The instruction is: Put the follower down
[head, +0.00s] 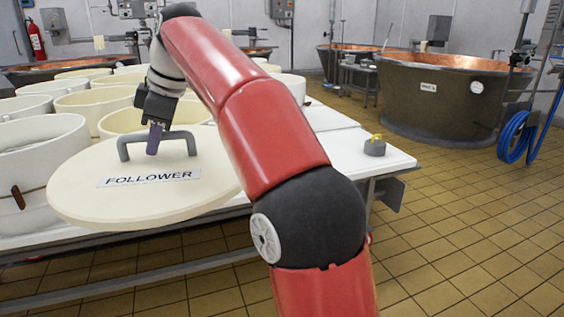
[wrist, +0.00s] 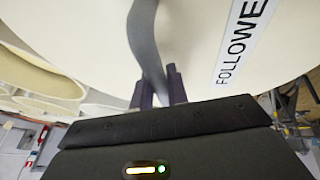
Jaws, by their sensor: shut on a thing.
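The follower (head: 105,207) is a large round cream disc with a grey arched handle (head: 180,135) and a label reading FOLLOWER. In the head view it is at the left, in front of the moulds and overlapping the white table's near edge. My gripper (head: 154,146) is shut on the handle from above. In the wrist view the fingers (wrist: 160,88) close around the grey handle (wrist: 147,45), with the pale disc (wrist: 80,30) filling most of the picture. What lies directly under the disc is hidden, and I cannot tell whether it touches anything.
Several white round moulds (head: 35,150) crowd the table behind and left of the follower. A small grey weight with a yellow top (head: 375,146) stands on the white table (head: 395,162) at right. Copper vats (head: 430,105) stand behind. The tiled floor (head: 460,220) at right is clear.

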